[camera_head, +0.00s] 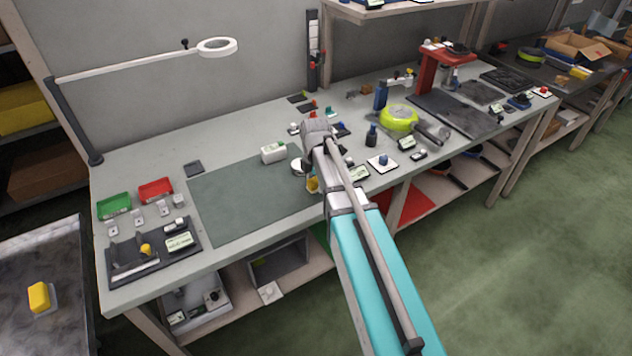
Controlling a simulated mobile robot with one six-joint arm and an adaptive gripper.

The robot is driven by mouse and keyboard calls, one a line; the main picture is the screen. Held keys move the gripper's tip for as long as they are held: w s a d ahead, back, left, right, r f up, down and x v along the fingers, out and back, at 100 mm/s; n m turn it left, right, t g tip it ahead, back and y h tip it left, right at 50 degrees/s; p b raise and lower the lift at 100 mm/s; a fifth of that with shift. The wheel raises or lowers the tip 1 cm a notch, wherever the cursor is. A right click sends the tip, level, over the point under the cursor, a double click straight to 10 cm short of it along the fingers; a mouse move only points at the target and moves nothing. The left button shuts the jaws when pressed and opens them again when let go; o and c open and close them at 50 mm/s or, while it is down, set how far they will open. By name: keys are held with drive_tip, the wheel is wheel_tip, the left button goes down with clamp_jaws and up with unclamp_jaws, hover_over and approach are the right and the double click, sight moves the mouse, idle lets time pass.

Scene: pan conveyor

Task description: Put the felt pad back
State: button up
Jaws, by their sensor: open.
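I cannot make out for certain which thing is the felt pad. A small flat dark grey square (194,168) lies on the workbench (165,178), behind the large grey-green mat (235,203), and could be it. My arm reaches from the bottom right over the bench, and its grey joint is above the right end of the mat. My gripper's fingers cannot be made out behind the arm, and neither can anything between them. The arm also hides part of the bench top around a few small items.
Left of the mat are a green bin (114,205), a red bin (156,190) and a dark tray (128,268). A white box (273,152) stands at the mat's back edge. A lime tape roll (399,118) and several small items crowd the right. The mat's middle is clear.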

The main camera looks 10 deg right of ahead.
sight(317, 183)
drive_tip(key=shift+r, duration=0.1)
wheel_tip(317, 183, up, 12)
drive_tip(key=p, duration=1.2)
idle(0.8)
drive_tip(key=s+m, duration=1.6)
drive_tip(key=m, duration=0.5)
drive_tip(key=shift+m, duration=0.3)
